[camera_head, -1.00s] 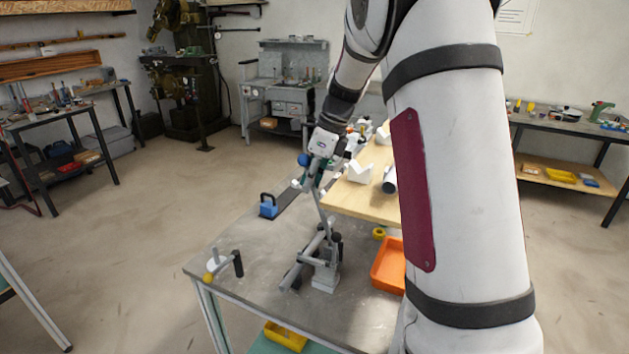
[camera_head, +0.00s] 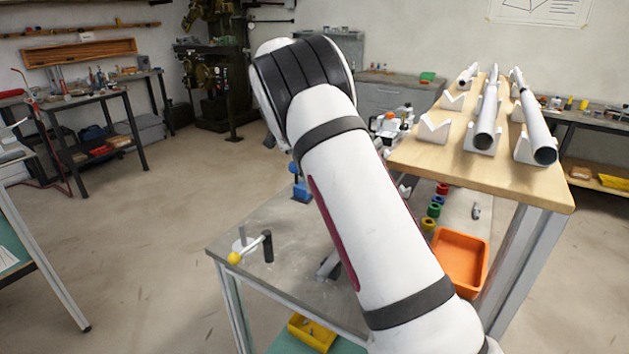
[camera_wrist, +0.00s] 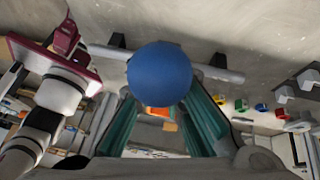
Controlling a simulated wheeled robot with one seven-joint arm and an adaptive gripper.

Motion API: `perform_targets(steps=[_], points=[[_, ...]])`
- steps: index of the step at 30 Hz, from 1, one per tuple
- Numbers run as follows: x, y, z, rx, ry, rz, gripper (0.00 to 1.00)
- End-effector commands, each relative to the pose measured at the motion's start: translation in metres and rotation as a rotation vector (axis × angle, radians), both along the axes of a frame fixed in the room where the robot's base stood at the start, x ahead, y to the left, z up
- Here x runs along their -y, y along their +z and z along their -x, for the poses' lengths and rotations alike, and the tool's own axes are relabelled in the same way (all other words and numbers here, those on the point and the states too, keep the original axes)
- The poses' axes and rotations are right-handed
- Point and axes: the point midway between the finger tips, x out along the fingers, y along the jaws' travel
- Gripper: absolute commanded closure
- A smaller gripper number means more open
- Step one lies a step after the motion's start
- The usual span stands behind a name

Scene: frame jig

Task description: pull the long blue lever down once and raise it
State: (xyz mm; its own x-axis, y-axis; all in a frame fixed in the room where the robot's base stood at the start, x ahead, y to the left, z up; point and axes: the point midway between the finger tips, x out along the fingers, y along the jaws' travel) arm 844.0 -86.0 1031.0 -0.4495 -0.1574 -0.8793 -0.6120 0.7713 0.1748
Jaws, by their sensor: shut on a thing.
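The lever's round blue knob (camera_wrist: 160,72) fills the middle of the wrist view, between the two green fingers of my gripper (camera_wrist: 162,98). The fingers are shut on the lever at its knob end. The lever's shaft is hidden behind the knob and fingers. In the head view a small patch of blue (camera_head: 291,168), seemingly the knob, shows at the left edge of my arm. My arm covers the gripper and the rest of the lever there, so I cannot tell the lever's angle.
A grey bench (camera_head: 283,232) carries a blue block (camera_head: 302,192), a small yellow-knobbed handle (camera_head: 234,258), coloured rings (camera_head: 428,224) and an orange tray (camera_head: 460,262). A raised wooden board (camera_head: 440,165) with pipes on white V-blocks stands right of my arm.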

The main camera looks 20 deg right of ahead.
Motion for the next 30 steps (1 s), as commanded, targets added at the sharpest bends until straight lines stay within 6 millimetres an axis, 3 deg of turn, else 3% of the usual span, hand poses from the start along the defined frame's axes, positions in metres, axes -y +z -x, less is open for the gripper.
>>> perform_targets(steps=[7,23,24,26,30], points=[[-0.004,-0.016,-0.005,-0.063,0.001,0.041,1.00],[-0.005,-0.018,-0.005,-0.082,0.001,0.051,1.00],[-0.005,-0.018,-0.005,-0.082,0.001,0.051,0.83],[-0.005,-0.018,-0.005,-0.082,0.001,0.051,0.69],[-0.004,-0.018,-0.005,-0.082,0.000,0.052,0.69]])
